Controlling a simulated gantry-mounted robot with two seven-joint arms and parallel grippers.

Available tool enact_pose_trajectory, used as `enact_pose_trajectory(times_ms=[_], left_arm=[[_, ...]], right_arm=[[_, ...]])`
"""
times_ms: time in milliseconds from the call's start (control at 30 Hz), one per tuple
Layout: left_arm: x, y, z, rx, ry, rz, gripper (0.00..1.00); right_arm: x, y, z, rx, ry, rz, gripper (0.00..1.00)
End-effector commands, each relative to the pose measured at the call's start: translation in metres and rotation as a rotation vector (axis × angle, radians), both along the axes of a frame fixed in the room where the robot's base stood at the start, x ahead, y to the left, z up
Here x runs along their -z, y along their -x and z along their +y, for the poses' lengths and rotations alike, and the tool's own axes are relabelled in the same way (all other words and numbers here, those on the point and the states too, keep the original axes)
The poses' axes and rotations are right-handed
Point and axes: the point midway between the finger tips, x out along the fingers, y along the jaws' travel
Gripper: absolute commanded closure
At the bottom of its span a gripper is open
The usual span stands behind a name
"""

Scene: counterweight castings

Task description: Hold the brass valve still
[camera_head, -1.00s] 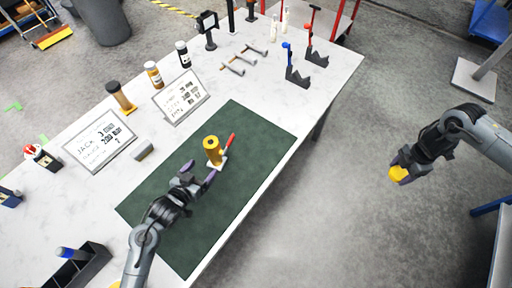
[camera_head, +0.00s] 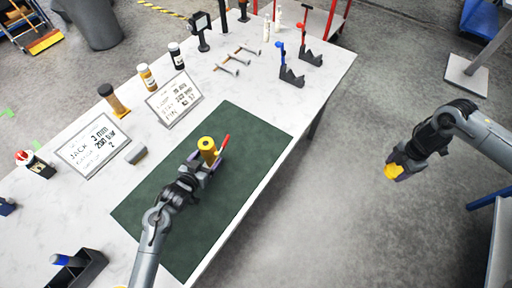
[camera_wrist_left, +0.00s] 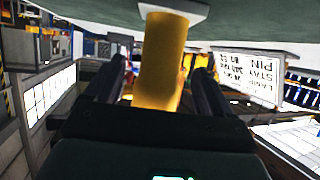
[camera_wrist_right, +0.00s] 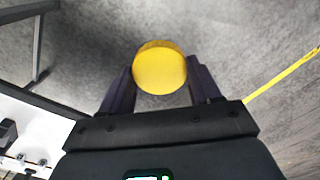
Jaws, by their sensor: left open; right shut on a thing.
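The brass valve (camera_head: 207,148), a yellow upright cylinder beside a red lever (camera_head: 222,144), stands on the green mat (camera_head: 250,122). In the left wrist view the valve (camera_wrist_left: 161,55) stands between my left fingers, with a gap visible beside it. My left gripper (camera_head: 204,162) is open around the valve's near side; its fingers hide the valve's lower part in the head view. My right gripper (camera_head: 392,167) is off to the right, away from the table, shut on a yellow round piece (camera_head: 393,172), whose flat face shows in the right wrist view (camera_wrist_right: 160,71).
Two lettered signs (camera_head: 93,145) (camera_head: 174,97) and a small grey block (camera_head: 137,155) stand left of the mat. Bottles (camera_head: 147,77), metal pins (camera_head: 227,68) and dark V-shaped stands (camera_head: 292,77) are further back. A dark tray (camera_head: 83,270) is at the front left. The mat's right side is clear.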

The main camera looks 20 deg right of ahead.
Motion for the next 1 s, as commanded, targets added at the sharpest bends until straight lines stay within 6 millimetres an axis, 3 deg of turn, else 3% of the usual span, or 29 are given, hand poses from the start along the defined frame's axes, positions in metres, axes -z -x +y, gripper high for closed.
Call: enact_pose_trajectory(times_ms=[300,667,1000], left_arm=[[0.010,-0.020,-0.017,0.000,0.001,-0.001,0.17],[0.010,-0.021,-0.017,0.000,0.000,-0.001,0.17],[0.010,-0.020,-0.017,0.000,-0.001,-0.001,0.66]], right_arm=[[0.005,0.000,0.000,0.000,0.000,0.000,0.66],[0.005,0.000,0.000,0.000,0.000,0.000,0.66],[0.005,0.000,0.000,0.000,0.000,0.000,0.66]])
